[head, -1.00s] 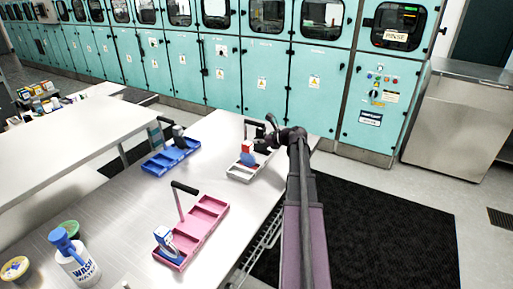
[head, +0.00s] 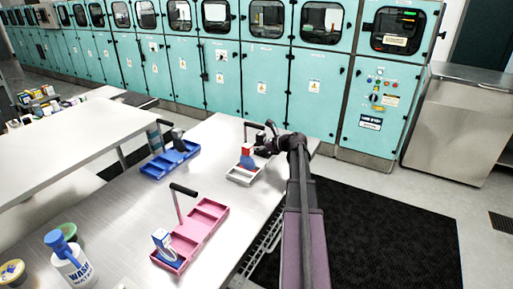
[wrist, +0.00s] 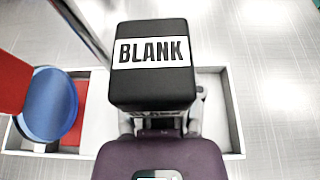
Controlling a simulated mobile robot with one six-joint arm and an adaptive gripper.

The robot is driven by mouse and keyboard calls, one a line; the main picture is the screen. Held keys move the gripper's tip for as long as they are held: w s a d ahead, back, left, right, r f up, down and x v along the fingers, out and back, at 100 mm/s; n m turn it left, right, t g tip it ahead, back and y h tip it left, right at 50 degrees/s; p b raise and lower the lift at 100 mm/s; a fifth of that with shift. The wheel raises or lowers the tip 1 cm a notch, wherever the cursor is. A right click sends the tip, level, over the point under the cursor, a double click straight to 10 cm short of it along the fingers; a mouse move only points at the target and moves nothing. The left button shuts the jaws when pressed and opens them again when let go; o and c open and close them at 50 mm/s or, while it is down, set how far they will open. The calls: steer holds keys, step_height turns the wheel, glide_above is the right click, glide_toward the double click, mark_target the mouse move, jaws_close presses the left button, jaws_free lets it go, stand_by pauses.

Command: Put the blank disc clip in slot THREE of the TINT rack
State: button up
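The blank disc clip has a black block top labelled BLANK (wrist: 153,62), close in front of my gripper in the wrist view. My gripper (head: 264,145) is at the white rack (head: 243,180). Grey finger parts show below and beside the block, but the block hides the fingertips, so I cannot tell if they grip it. The clip's disc is hidden. The white rack's rim (wrist: 236,130) lies below in the wrist view. A red-topped clip (head: 247,149) with a blue disc (wrist: 50,104) stands in its left part. No TINT label is readable.
A pink rack (head: 208,206) with a blue-and-white clip (head: 163,243) stands nearer on the table. A blue rack (head: 171,160) with a black-topped clip is at the back left. A wash bottle (head: 72,264) stands front left. Bare table lies between the racks.

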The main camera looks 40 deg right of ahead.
steer(key=shift+r, duration=0.1)
steer(key=shift+s+r, duration=0.1)
steer(key=shift+r, duration=0.05)
steer(key=p+v, duration=0.5)
steer(key=v, duration=0.6)
steer(key=shift+s+d, duration=0.25)
steer(key=shift+s, duration=0.05)
stand_by(0.8)
